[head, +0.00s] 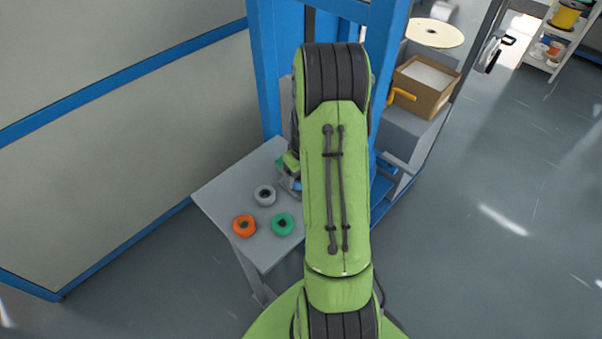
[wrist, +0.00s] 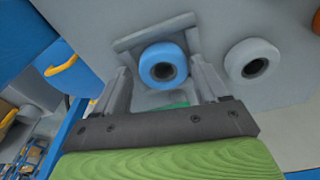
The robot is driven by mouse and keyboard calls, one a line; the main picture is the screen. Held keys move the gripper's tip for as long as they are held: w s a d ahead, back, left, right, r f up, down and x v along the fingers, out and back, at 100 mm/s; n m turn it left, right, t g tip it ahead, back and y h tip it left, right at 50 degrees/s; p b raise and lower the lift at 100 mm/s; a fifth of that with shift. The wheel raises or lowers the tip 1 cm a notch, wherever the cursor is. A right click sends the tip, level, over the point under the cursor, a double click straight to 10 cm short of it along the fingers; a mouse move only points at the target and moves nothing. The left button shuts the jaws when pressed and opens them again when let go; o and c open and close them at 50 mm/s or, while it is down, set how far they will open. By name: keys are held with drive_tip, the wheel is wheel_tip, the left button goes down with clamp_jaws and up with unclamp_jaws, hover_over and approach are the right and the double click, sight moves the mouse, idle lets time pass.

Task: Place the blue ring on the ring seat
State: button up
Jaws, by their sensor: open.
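The blue ring (wrist: 162,65) lies flat on the grey table in the wrist view, its dark hole facing up. My gripper (wrist: 160,72) is open, with one finger on each side of the blue ring; I cannot tell whether either finger touches it.
A grey ring (head: 265,195), an orange ring (head: 244,225) and a green ring (head: 283,224) lie on the grey table (head: 222,194). Blue posts stand behind it. A cardboard box (head: 424,86) sits at the right. Open floor lies farther right.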

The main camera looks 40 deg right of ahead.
drive_tip(key=shift+a+f, duration=0.2)
drive_tip(key=shift+a, duration=0.2)
drive_tip(key=shift+r, duration=0.2)
drive_tip(key=s+a+r+p, duration=0.1)
drive_tip(key=a+r+p, duration=0.1)
drive_tip(key=r, duration=0.7)
drive_tip(key=a+r+p, duration=0.2)
drive_tip(key=a+r, duration=0.1)
drive_tip(key=r, duration=0.6)
drive_tip(key=s+a+r+t, duration=0.2)
drive_tip(key=s+a+r, duration=0.2)
drive_tip(key=s+a, duration=0.3)
drive_tip(key=s+a+r+n+t, duration=0.1)
drive_tip(key=s+a+r, duration=0.4)
drive_tip(key=a, duration=0.5)
drive_tip(key=shift+s+a+n+t, duration=0.35)
drive_tip(key=shift+s+t, duration=0.25)
drive_tip(key=shift+s, duration=0.5)
